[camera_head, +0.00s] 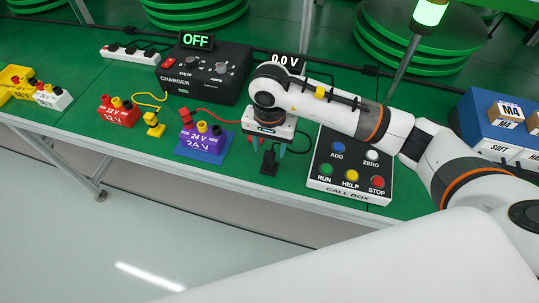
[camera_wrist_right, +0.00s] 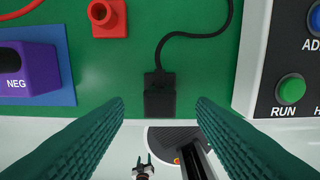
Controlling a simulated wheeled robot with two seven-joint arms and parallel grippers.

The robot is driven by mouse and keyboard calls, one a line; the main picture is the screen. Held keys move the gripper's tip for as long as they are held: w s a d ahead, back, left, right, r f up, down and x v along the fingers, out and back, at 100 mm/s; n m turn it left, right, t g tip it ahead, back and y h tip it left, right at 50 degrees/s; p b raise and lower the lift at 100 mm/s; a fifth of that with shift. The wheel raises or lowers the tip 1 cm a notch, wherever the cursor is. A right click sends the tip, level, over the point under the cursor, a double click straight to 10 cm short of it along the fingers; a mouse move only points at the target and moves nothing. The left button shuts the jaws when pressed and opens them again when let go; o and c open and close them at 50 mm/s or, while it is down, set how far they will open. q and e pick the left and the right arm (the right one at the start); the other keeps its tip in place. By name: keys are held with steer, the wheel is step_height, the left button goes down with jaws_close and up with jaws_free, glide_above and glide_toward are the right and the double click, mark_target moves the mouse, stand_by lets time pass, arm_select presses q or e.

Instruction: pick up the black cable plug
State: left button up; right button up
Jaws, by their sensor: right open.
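The black cable plug (camera_head: 269,163) lies on the green table near its front edge, left of the call box. In the right wrist view the plug (camera_wrist_right: 159,97) lies between and just beyond my fingertips, with its cable curving away up and to the right. My right gripper (camera_head: 268,148) points down above the plug; its teal fingers (camera_wrist_right: 160,108) are apart, one on each side, with nothing between them touching. My left gripper does not show in the head view; a small gripper-like shape far below in the wrist view is too small to judge.
The call box (camera_head: 349,167) stands close right of the plug. The charger (camera_head: 206,72) is behind. The table's front edge is very near the plug.

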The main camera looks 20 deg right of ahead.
mark_target(270, 153)
step_height(270, 153, down, 4)
steer(key=shift+f+p, duration=0.1)
steer(key=shift+p, duration=0.25)
steer(key=c, duration=1)
steer(key=shift+o, duration=0.2)
step_height(270, 153, up, 10)
steer(key=shift+f+b, duration=0.1)
steer(key=shift+b, duration=0.65)
